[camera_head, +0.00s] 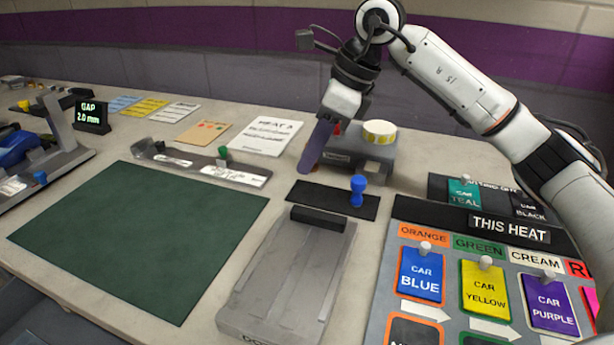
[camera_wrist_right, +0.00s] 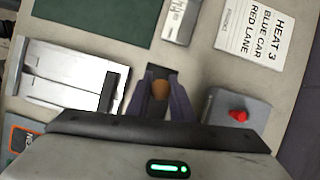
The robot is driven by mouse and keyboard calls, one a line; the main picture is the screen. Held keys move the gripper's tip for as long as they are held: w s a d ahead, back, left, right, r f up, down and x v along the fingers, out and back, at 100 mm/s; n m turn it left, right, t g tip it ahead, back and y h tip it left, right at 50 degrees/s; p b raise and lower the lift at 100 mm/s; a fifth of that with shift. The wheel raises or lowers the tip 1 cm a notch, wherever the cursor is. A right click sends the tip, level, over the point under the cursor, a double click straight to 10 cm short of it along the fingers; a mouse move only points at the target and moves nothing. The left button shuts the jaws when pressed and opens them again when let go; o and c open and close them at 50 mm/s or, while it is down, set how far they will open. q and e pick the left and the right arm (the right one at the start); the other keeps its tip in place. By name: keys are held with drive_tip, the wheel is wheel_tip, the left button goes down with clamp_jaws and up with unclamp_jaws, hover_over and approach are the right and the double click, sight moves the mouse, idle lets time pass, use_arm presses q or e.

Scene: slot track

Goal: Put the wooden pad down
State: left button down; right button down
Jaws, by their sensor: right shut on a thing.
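My right gripper (camera_head: 310,160) comes down from the upper right in the head view, its purple fingers pointing down. It is shut on the wooden pad, a small rounded brown piece (camera_wrist_right: 160,90) held between the fingertips in the right wrist view. In the head view the fingers mostly hide the pad. The fingers are near the far left end of a black strip (camera_head: 320,198) bearing a blue knob (camera_head: 357,190). I cannot tell whether the pad touches anything. My left gripper is not in view.
A grey box (camera_head: 375,168) with a red button (camera_wrist_right: 238,115) and a yellow-white roll (camera_head: 379,130) stands close behind the gripper. A grey ramp (camera_head: 290,275), a lane board (camera_head: 470,270), a green mat (camera_head: 140,240) and a "HEAT 3" sheet (camera_head: 262,136) lie around.

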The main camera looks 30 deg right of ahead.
sight(311, 171)
drive_tip(key=shift+w+f+b, duration=0.1)
drive_tip(key=shift+f+b, duration=0.2)
drive_tip(key=shift+f, duration=2.3)
drive_tip(key=c, duration=1.6)
unclamp_jaws()
drive_tip(key=shift+o, duration=0.2)
drive_tip(key=shift+r, duration=0.45)
drive_tip(key=p+v, duration=0.1)
drive_tip(key=v, duration=1)
drive_tip(key=shift+s, duration=0.25)
drive_tip(key=shift+d, duration=0.1)
